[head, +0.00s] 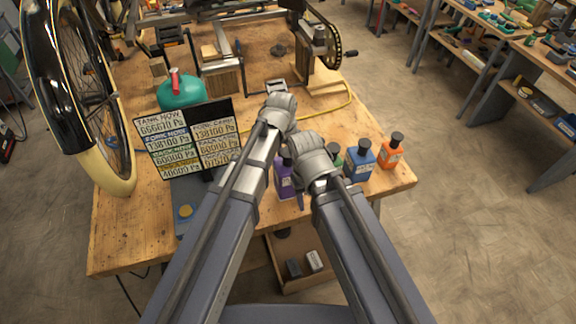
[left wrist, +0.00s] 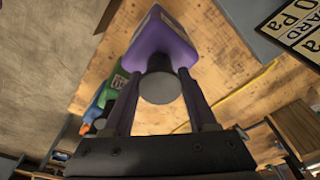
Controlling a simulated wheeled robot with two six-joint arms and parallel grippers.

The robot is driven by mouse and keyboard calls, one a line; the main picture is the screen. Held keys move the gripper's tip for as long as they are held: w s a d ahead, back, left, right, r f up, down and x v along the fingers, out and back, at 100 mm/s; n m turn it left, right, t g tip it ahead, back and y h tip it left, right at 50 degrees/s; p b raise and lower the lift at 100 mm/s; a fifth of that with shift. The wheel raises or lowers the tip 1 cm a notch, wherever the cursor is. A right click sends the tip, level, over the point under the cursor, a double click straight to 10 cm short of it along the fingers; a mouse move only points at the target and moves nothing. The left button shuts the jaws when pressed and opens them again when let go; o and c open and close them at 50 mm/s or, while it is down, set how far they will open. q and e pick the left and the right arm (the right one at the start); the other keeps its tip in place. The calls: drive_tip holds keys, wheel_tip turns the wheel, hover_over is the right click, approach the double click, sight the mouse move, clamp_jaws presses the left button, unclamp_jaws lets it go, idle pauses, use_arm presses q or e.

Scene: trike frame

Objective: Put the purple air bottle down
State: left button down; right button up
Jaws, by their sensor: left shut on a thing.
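The purple air bottle (head: 285,178) shows near the table's front edge in the head view, partly hidden by my arms. In the left wrist view the purple bottle (left wrist: 162,42) is between the two fingers of my left gripper (left wrist: 160,84), which are shut on its dark cap end. In the head view my left gripper (head: 286,153) is mostly covered by the arms. Whether the bottle's base touches the table cannot be told. My right wrist is beside the bottle, to its right; the right gripper's fingers are hidden.
Green (head: 335,155), blue (head: 361,160) and orange (head: 391,151) bottles stand to the right on the workbench (head: 130,235). A pressure board (head: 188,140) stands left, with a teal tank (head: 181,94) behind. A yellow hose (head: 335,108) lies behind the bottles.

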sight(288, 162)
use_arm(q)
wheel_tip(288, 162, down, 4)
drive_tip(key=b, duration=0.3)
drive_tip(key=shift+r+b, duration=0.2)
drive_tip(key=shift+b, duration=0.15)
drive_tip(key=shift+f, duration=0.2)
drive_tip(key=shift+c, duration=1)
unclamp_jaws()
drive_tip(key=shift+r, duration=0.1)
drive_tip(key=r+p, duration=0.4)
drive_tip(key=s+r+p, duration=0.1)
drive_tip(key=r+p, duration=0.7)
drive_tip(key=shift+s+a+r, duration=0.1)
drive_tip(key=shift+s+a, duration=0.25)
drive_tip(key=shift+a, duration=0.05)
